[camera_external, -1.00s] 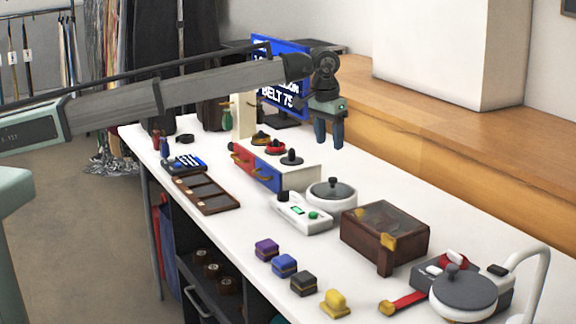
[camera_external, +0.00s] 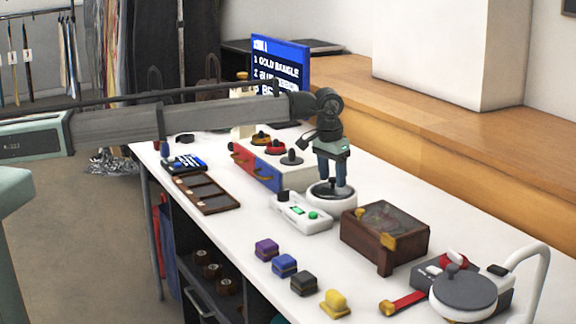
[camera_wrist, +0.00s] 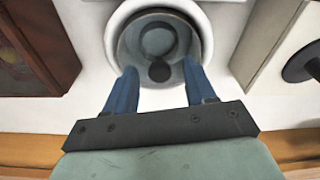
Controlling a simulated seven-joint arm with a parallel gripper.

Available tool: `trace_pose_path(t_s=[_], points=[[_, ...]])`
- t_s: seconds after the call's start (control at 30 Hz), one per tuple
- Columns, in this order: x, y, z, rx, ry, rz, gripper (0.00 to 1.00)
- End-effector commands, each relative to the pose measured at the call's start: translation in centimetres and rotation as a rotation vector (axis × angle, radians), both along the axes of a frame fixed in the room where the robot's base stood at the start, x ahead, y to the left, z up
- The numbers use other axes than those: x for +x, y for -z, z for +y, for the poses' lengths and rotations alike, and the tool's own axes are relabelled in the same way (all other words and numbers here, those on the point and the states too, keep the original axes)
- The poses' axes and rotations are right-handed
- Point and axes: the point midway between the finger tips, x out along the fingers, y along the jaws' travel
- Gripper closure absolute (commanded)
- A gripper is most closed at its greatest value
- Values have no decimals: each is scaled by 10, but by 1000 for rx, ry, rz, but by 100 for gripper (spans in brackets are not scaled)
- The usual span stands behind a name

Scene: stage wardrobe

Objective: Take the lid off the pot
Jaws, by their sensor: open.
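The white pot (camera_external: 333,203) stands on the white table, between the brown chest and the drawer box. Its dark glassy lid (camera_external: 321,189) is on it, partly hidden by my fingers in the external view. In the wrist view the pot's white rim (camera_wrist: 113,30) and the lid (camera_wrist: 130,42) with its dark round knob (camera_wrist: 159,71) show ahead of my fingertips. My gripper (camera_external: 333,184) points down over the lid. It is open, with its two blue fingers (camera_wrist: 157,78) apart on either side of the knob. I cannot tell whether they touch the lid.
A brown chest (camera_external: 385,235) stands close to the right of the pot, and a red, blue and white drawer box (camera_external: 275,165) to the left. A white device with a green button (camera_external: 302,213) lies in front.

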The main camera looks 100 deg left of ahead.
Motion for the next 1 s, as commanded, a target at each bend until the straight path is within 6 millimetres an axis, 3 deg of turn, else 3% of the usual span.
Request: trace_pose_path(t_s=[0.17,0.73,1.0], points=[[0,0,0,1,0,-1,45],[0,0,0,1,0,-1,99],[0,-1,0,0,0,-1,100]])
